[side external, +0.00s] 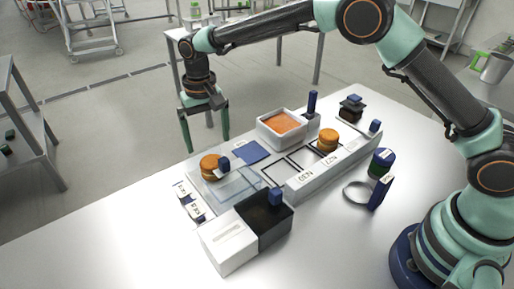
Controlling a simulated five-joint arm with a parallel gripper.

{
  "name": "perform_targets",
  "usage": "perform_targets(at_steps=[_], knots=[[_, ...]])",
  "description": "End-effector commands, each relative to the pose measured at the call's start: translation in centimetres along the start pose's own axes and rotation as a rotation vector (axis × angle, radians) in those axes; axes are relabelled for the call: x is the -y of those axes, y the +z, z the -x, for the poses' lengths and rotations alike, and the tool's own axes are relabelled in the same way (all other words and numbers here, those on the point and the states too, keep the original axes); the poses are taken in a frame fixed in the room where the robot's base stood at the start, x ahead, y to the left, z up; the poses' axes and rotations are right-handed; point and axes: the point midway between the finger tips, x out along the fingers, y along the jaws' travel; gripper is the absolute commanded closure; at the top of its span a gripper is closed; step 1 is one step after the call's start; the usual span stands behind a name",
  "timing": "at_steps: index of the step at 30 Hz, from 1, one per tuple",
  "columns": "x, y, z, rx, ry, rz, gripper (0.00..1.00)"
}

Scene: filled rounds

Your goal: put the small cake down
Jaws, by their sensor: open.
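My gripper (207,147) is open, pointing down, with nothing between its fingers. In the picture it hangs above and behind a round orange-brown cake (208,166) at the near left, apart from it. A second orange-brown cake (328,137) is at the right end of the labelled pale rack (310,180). Both look like stacked rounds, and I cannot tell for certain which is the small cake.
A white box with orange filling (283,123) stands behind the rack. A blue square (251,152) lies beside it. A white and black box (228,245) stands in front. A dark stack (350,110), a green-and-blue cylinder (381,163) and a ring (357,195) are at right.

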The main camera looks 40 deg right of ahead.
Motion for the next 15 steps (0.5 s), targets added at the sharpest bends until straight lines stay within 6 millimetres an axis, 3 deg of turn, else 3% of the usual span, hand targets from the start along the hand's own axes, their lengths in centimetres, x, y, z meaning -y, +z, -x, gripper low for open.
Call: perform_targets(at_steps=[3, 10, 15], knots=[[0.0, -0.1, 1.9, -0.003, -0.002, 0.0, 0.0], [-0.3, 0.0, 3.9, -0.005, -0.003, 0.001, 0.0], [-2.7, 0.2, 7.2, -0.044, -0.025, 0.01, 0.0]])
